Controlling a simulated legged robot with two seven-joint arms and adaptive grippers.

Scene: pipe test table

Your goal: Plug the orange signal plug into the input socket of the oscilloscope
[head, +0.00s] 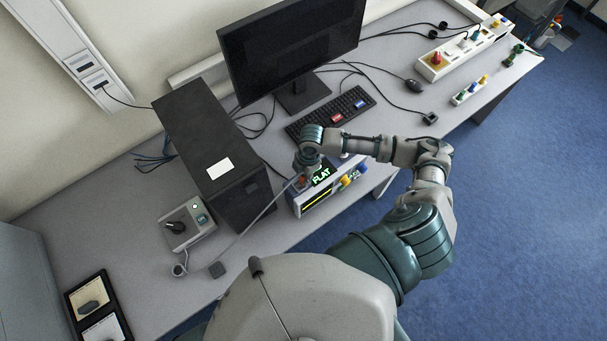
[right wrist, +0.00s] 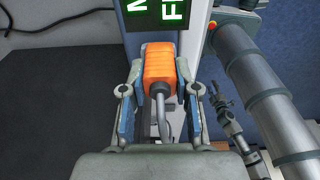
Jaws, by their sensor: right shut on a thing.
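The oscilloscope (head: 318,203) stands near the table's front edge, right of the black computer tower. It shows a flat yellow trace, with a green "FLAT" display (head: 321,174) above. My right gripper (head: 300,178) is at the oscilloscope's left side, beside that display. In the right wrist view, it is shut on the orange signal plug (right wrist: 160,65), one finger on each side. A grey cable (head: 245,232) runs from the plug to the lower left. The plug's front end and the input socket are hidden, so I cannot tell whether they touch. My left gripper is out of view.
The black computer tower (head: 212,150) stands close on the left. A keyboard (head: 330,113) and monitor (head: 290,50) are behind. A small grey box with a black knob (head: 187,224) sits left of the tower's front.

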